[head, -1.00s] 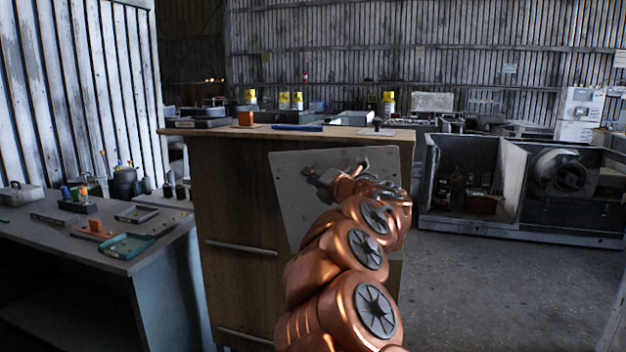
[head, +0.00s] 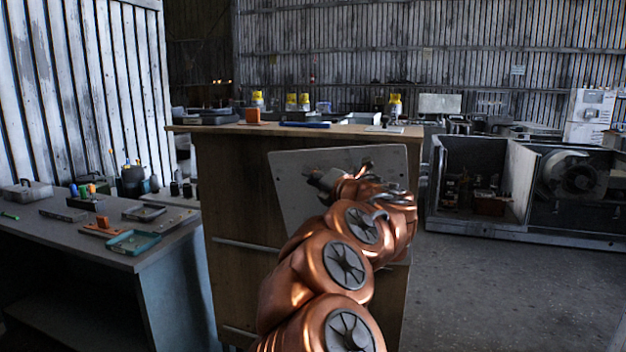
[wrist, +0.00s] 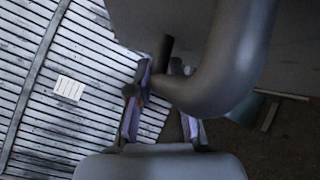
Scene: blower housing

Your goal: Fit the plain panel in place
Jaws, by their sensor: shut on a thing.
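The plain panel (head: 290,180) is a flat grey plate, held upright and slightly tilted in front of the wooden cabinet in the head view. My gripper (head: 322,178) is shut on its handle; my copper arm hides the panel's lower right part. In the wrist view, the fingers of my gripper (wrist: 158,80) close at the thick curved grey handle (wrist: 238,55), with the panel (wrist: 290,45) behind it. The exact finger contact is partly hidden by the handle. The blower housing (head: 525,228) stands at the right, apart from the panel, with an open-fronted compartment and a round blower (head: 580,175).
The wooden cabinet (head: 225,200) stands close behind the panel, with an orange block (head: 253,115) and a blue item on top. A grey workbench (head: 60,235) with small parts and trays is at left. Bare floor (head: 500,290) lies open before the housing.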

